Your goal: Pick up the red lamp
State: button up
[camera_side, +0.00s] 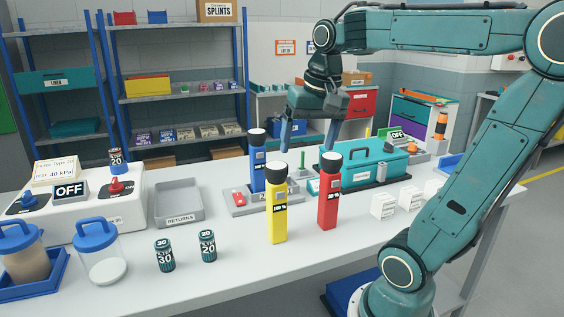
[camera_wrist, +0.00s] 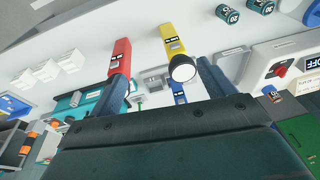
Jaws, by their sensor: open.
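The red lamp (camera_side: 329,197) stands upright on the white table, with a black head and a dark label. In the wrist view its red body (camera_wrist: 119,58) is at upper left, its head hidden by a finger. A yellow lamp (camera_side: 277,212) stands left of it, and a blue lamp (camera_side: 257,160) stands farther back. My gripper (camera_side: 308,142) is open and empty, pointing down at about the height of the lamp heads. Its right finger appears close to the red lamp's head; I cannot tell whether they touch. In the wrist view the yellow lamp's white-faced head (camera_wrist: 182,68) shows between the fingers.
A teal toolbox (camera_side: 365,166) is behind the red lamp, and several white boxes (camera_side: 384,206) are to its right. A grey returns tray (camera_side: 179,203), small batteries (camera_side: 208,246) and lidded jars (camera_side: 99,254) are at left. The table front is clear.

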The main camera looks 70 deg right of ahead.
aim_at(332, 156)
jog(key=s+d+r+m+g+y, duration=0.1)
jog(key=d+r+m+g, duration=0.1)
jog(key=d+m, duration=0.6)
jog(key=d, duration=0.5)
jog(key=shift+s+d+r, duration=0.3)
jog(key=shift+s+d, duration=0.05)
jog(key=shift+d, duration=0.05)
jog(key=shift+f, duration=0.1)
jog(key=shift+f, duration=4.25)
jog(key=shift+f, duration=0.1)
jog(key=shift+a+f, duration=0.1)
jog(key=shift+f, duration=2.4)
jog(key=shift+c, duration=0.2)
